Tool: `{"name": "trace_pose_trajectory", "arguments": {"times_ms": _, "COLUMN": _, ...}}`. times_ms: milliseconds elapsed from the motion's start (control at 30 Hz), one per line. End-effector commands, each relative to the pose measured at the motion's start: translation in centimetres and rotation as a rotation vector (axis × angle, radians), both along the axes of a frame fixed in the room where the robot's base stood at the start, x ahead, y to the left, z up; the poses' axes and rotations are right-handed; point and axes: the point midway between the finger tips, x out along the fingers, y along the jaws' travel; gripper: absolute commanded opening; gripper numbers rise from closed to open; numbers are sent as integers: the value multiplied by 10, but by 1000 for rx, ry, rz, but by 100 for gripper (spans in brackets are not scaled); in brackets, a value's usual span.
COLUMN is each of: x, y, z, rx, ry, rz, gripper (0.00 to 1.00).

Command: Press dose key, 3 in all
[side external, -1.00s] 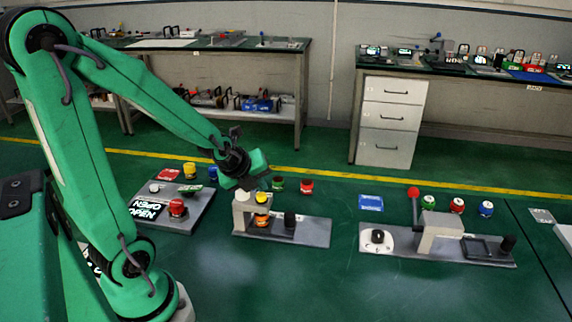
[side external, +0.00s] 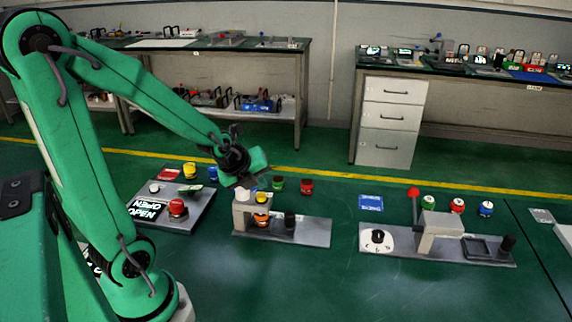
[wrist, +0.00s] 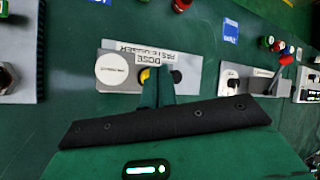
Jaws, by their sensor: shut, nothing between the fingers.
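The dose station is a grey plate (side external: 314,232) in the middle of the side external view, with a pale bracket, a yellow-topped part (side external: 261,198) and a black knob (side external: 290,219). In the wrist view its plate (wrist: 190,88) carries an upside-down DOSE label (wrist: 155,58), a white disc (wrist: 112,70) and a black knob. My gripper (side external: 246,184) is shut and empty, just above the bracket's left end. In the wrist view my gripper (wrist: 158,78) covers part of the yellow piece. I cannot tell whether it touches the station.
A panel with a red button (side external: 177,207) and an OPEN sign stands to the left. A station with a red-tipped lever (side external: 413,192) and a dial stands to the right. Several coloured buttons and a blue card (side external: 370,202) lie behind. The green floor in front is clear.

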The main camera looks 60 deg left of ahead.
Motion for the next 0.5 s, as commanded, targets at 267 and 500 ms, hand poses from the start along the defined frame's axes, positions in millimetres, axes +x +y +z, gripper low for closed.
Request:
{"name": "trace_pose_trajectory", "arguments": {"times_ms": 267, "x": 0, "y": 0, "z": 0, "rx": 0, "ry": 0, "rz": 0, "gripper": 0}}
{"name": "trace_pose_trajectory", "arguments": {"times_ms": 500, "x": 0, "y": 0, "z": 7, "rx": 0, "ry": 0, "rz": 0, "gripper": 0}}
